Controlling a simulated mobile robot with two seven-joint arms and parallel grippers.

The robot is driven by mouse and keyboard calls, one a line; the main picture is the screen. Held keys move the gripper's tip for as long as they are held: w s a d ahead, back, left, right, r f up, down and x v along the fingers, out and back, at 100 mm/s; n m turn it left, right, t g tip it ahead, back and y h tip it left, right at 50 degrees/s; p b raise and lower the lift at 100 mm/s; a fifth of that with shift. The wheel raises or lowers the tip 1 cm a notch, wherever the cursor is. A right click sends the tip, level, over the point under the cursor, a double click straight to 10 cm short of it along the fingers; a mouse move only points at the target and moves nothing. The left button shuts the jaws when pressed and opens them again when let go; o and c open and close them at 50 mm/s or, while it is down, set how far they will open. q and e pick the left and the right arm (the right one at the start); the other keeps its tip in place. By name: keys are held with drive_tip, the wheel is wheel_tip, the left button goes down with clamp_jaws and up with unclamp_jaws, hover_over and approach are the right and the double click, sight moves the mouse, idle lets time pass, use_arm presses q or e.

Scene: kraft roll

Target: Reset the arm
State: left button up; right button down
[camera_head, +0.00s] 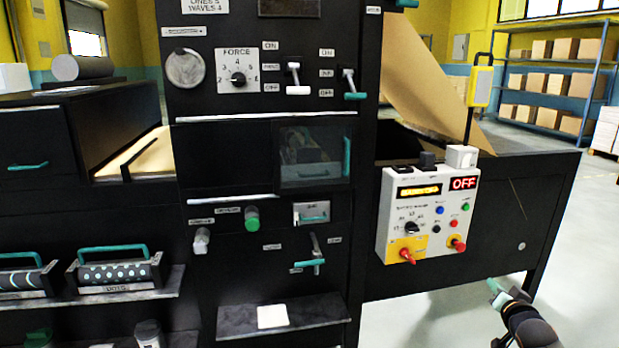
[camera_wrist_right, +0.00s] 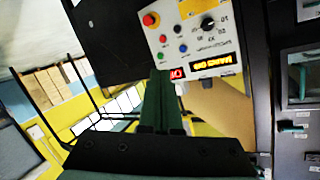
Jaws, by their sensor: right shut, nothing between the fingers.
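My right arm comes in at the lower right of the head view. Its gripper (camera_head: 494,287) is in front of the black machine's right side, below and to the right of the white control box (camera_head: 432,214), apart from it. In the right wrist view the two dark green fingers (camera_wrist_right: 160,100) are together with nothing between them. The control box also shows beyond them, turned over, at the top of that view (camera_wrist_right: 200,40). My left gripper is not in view.
The box carries knobs, coloured buttons and a red "OFF" display (camera_head: 464,183). A brown paper sheet (camera_head: 425,75) slopes above the machine. Patterned rollers with teal handles (camera_head: 118,272) stand on a shelf at left. Grey floor (camera_head: 590,250) is clear at right.

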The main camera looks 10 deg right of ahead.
drive_tip(key=s+a+f+n+g+y, duration=0.25)
drive_tip(key=s+a+f+n, duration=0.45)
drive_tip(key=s+a+f, duration=0.45)
drive_tip(key=s+a+f+n+g+y, duration=0.2)
drive_tip(key=s+a+f+n+y, duration=0.2)
drive_tip(key=s+a+f+n, duration=0.7)
drive_tip(key=s+a+m+g+y, duration=0.1)
drive_tip(key=s+a+g+y, duration=0.1)
drive_tip(key=s+a, duration=0.8)
drive_tip(key=w+a+r+m+t, duration=0.15)
drive_tip(key=a+m, duration=0.35)
drive_tip(key=a, duration=0.5)
use_arm(q)
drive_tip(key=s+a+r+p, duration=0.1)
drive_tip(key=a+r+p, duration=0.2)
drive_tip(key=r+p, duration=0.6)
drive_tip(key=p, duration=0.3)
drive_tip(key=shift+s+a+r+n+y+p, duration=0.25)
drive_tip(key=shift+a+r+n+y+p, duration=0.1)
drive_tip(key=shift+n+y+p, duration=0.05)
use_arm(e)
drive_tip(key=s+d+r, duration=0.2)
drive_tip(key=d+r, duration=0.2)
drive_tip(key=r, duration=0.6)
drive_tip(key=shift+r+m, duration=0.25)
drive_tip(key=shift+m, duration=0.05)
drive_tip(key=shift+h, duration=0.25)
